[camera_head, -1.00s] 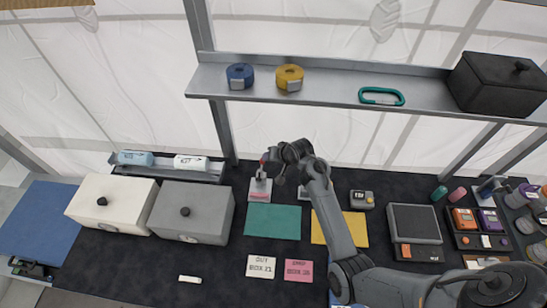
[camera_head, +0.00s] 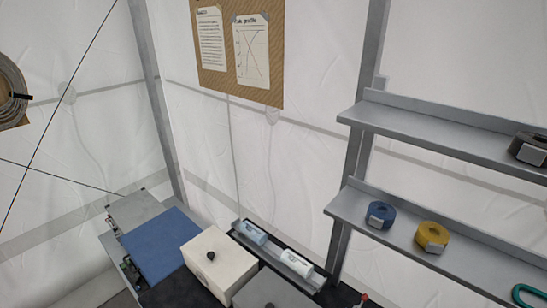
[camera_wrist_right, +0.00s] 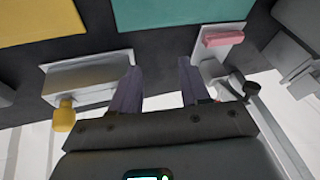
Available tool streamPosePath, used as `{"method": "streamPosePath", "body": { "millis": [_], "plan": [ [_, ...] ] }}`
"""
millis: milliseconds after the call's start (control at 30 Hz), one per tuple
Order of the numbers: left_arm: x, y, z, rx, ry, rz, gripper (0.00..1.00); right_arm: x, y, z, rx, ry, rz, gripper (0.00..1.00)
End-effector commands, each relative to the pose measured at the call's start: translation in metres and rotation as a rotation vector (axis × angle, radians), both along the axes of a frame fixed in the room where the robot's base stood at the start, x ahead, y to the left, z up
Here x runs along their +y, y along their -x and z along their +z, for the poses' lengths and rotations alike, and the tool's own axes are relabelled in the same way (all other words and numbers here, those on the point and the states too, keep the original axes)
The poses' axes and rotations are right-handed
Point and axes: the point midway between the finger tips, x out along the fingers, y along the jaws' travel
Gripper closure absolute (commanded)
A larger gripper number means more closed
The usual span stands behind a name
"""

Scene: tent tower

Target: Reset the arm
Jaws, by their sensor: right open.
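My right gripper (camera_wrist_right: 158,80) shows in the right wrist view. Its two dark fingers stand apart with nothing between them, over the dark table top. Its fingertips are near a teal mat (camera_wrist_right: 185,12). A grey block-like object (camera_wrist_right: 88,78) with a yellow knob lies to the left of the fingers. A light stand with a pink top (camera_wrist_right: 222,40) is to their right. No right arm shows in the head view. My left gripper is in neither current view.
The head view shows a white lidded box (camera_head: 215,262), a grey box (camera_head: 272,290), a blue panel (camera_head: 160,245) and a rack holding two rolls (camera_head: 298,262). Shelves at right carry a blue roll (camera_head: 381,214) and a yellow roll (camera_head: 432,236). A yellow mat (camera_wrist_right: 40,20) shows in the wrist view.

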Motion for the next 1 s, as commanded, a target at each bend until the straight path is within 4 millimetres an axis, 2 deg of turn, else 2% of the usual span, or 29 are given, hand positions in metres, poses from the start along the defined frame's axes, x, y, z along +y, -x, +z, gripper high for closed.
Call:
{"method": "streamPosePath", "body": {
  "millis": [33,133,200,300,400,500,633,767,1000],
  "plan": [
    [0.0,0.0,0.021,0.0,0.001,0.001,0.57,0.006,0.031,0.014,0.034,0.039,0.038,0.54],
    [0.0,0.0,0.04,-0.001,0.0,0.001,0.57,0.029,0.083,0.036,0.087,0.108,0.139,0.54],
    [0.0,0.0,0.053,-0.001,0.0,0.0,0.57,0.052,0.117,0.06,0.117,0.145,0.23,0.54],
    [0.0,0.0,0.066,-0.002,-0.001,-0.001,0.57,0.089,0.157,0.101,0.138,0.176,0.364,0.54],
    [0.001,0.0,0.072,-0.003,-0.004,-0.003,0.57,0.12,0.182,0.143,0.134,0.187,0.478,0.54],
    [0.002,0.0,0.072,-0.002,-0.008,-0.005,0.57,0.141,0.191,0.18,0.104,0.194,0.564,0.54],
    [0.003,0.001,0.069,0.0,-0.012,-0.008,0.57,0.151,0.193,0.217,0.069,0.211,0.642,0.54],
    [0.003,0.001,0.069,0.001,-0.014,-0.009,0.57,0.148,0.199,0.218,0.107,0.228,0.699,0.54],
    [0.003,0.001,0.069,0.001,-0.012,-0.008,0.57,0.147,0.199,0.218,0.108,0.238,0.719,0.54]
  ]
}}
